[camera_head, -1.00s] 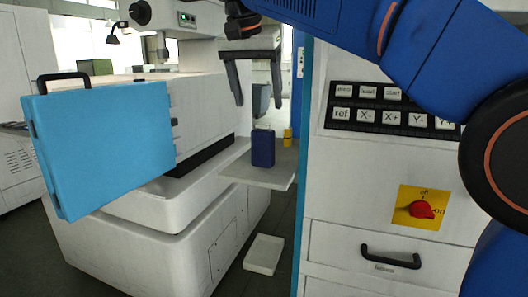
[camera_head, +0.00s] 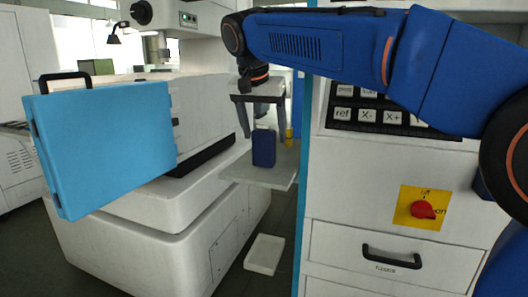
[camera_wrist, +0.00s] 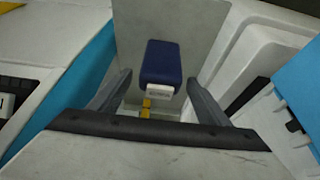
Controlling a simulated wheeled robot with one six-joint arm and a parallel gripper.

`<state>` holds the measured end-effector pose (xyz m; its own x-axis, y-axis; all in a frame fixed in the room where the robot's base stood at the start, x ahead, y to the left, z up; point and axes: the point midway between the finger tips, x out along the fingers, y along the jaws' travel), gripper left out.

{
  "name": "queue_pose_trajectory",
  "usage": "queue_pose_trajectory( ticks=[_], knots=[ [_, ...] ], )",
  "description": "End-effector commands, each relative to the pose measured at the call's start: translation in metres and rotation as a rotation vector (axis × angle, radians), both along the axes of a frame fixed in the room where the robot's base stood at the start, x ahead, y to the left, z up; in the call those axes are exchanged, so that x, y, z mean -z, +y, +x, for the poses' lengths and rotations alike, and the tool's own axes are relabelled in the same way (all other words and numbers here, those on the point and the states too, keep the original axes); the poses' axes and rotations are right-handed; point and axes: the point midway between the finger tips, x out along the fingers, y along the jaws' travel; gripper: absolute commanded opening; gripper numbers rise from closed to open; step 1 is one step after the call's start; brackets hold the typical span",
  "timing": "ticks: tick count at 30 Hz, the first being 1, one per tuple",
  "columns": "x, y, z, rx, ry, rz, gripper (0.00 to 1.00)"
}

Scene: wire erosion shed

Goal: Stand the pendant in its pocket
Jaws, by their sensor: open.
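A dark blue upright block (camera_head: 264,148), which looks like the pendant, stands on a pale grey shelf (camera_head: 240,170) at the side of the white machine. It also shows in the wrist view (camera_wrist: 162,62), with a small white label at its near end. My gripper (camera_head: 264,131) is open just above the block, its fingers spread to either side of its top. In the wrist view my gripper (camera_wrist: 159,76) has one finger on each side of the block, with gaps visible. I cannot make out the pocket for certain.
A light blue panel with a black handle (camera_head: 105,145) stands out at the left. A white cabinet (camera_head: 340,200) with buttons and a red knob (camera_head: 422,209) is close on the right. A yellow object (camera_head: 289,137) is behind the shelf. A white tray (camera_head: 264,254) lies on the floor.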

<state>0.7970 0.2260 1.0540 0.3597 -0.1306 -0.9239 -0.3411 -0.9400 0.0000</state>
Motion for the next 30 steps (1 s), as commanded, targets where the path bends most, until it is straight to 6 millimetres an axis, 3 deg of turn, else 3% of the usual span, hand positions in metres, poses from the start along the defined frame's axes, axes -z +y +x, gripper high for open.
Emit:
queue_pose_trajectory(
  ticks=[6,15,23,30],
  knots=[
    [0.000,0.000,0.000,0.000,0.000,0.000,0.68],
    [0.000,0.000,0.000,0.000,0.000,0.000,0.00],
    [-0.004,0.000,0.000,0.001,-0.001,0.001,0.00],
    [-0.038,0.001,0.001,0.000,-0.003,0.001,0.00]
  ],
)
